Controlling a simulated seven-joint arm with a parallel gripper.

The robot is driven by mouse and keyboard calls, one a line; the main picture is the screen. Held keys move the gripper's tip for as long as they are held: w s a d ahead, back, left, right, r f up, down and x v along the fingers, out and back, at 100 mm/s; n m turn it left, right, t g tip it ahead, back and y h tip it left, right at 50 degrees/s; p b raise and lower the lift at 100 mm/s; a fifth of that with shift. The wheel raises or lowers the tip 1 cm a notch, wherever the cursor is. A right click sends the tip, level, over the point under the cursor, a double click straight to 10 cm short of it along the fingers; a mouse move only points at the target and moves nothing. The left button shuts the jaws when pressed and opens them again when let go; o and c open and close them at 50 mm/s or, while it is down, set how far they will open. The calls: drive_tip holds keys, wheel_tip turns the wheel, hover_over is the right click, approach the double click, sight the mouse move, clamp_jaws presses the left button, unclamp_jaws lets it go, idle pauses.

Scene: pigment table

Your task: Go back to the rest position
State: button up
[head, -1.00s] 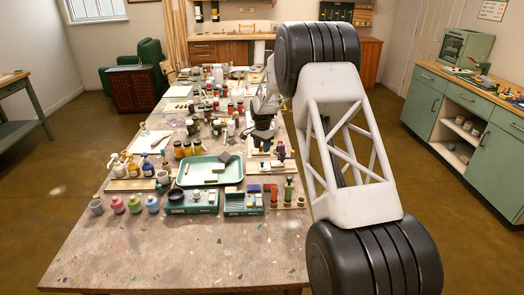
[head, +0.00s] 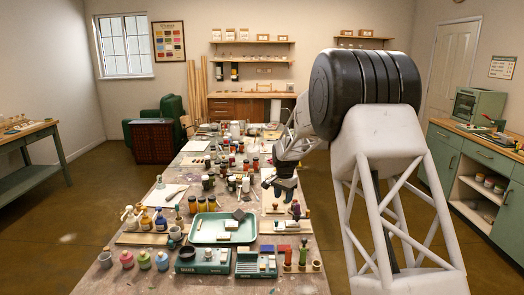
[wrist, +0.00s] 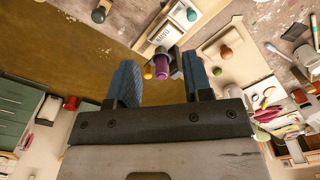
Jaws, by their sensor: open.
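My gripper (head: 284,190) is above the right side of the long work table (head: 95,288) in the head view. In the wrist view its two blue fingers stand apart, so my gripper (wrist: 161,72) is open. A purple-topped thing (wrist: 162,65) shows between the fingers in the wrist view, beyond the fingertips. It appears to be the purple-topped piece (head: 295,209) below the gripper in the head view. Nothing is seen held. My arm fills the right of the head view and hides part of the table's right edge.
A green tray (head: 197,240) stands near the table's front, with a scale (head: 203,262) before it. Coloured jars (head: 144,260) and pump bottles (head: 146,218) stand to the left. Several bottles crowd the middle. A green cabinet (head: 478,177) stands at the right; floor is clear at left.

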drive_tip(key=s+d+r+n, duration=0.1)
drive_tip(key=s+d+r, duration=0.1)
drive_tip(key=s+r, duration=0.6)
drive_tip(key=s+d+r+n+t, duration=0.15)
drive_tip(key=s+r, duration=0.25)
drive_tip(key=s, duration=0.8)
drive_tip(key=s+d+r+n+g, duration=0.1)
drive_tip(key=s+d+r, duration=0.2)
drive_tip(key=s+r, duration=0.5)
drive_tip(key=s+d+f+n+t, duration=0.1)
drive_tip(key=s+f+n, duration=0.1)
drive_tip(key=s, duration=1.6)
drive_tip(key=s+d+f+n, duration=0.2)
drive_tip(key=s, duration=1.5)
drive_tip(key=shift+s+f+t, duration=0.2)
drive_tip(key=shift+s+t, duration=0.15)
drive_tip(key=shift+s, duration=0.05)
